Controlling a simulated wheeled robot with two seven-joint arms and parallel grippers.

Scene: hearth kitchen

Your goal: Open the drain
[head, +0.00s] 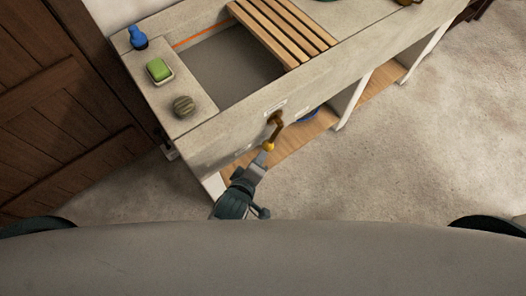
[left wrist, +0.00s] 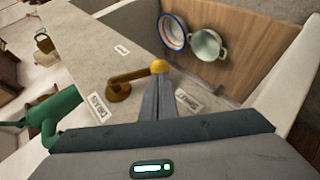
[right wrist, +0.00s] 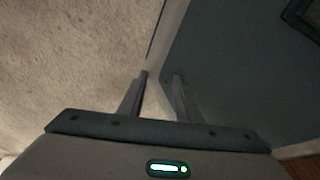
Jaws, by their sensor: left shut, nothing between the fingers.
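The drain lever (head: 276,122) is a brown crank on the front face of the stone sink (head: 232,125). It ends in a yellow ball knob (head: 268,147), which also shows in the left wrist view (left wrist: 159,67). There the lever arm (left wrist: 132,76) runs from its round base to the knob. My right gripper (right wrist: 158,77) is open and empty, away from the sink.
A green sponge on a dish (head: 159,70), a blue bottle (head: 138,38) and a round striped item (head: 183,106) stand on the sink's left rim. A slatted wooden rack (head: 282,28) spans the basin. A wooden shelf (left wrist: 225,75) below holds pots. Floor to the right is clear.

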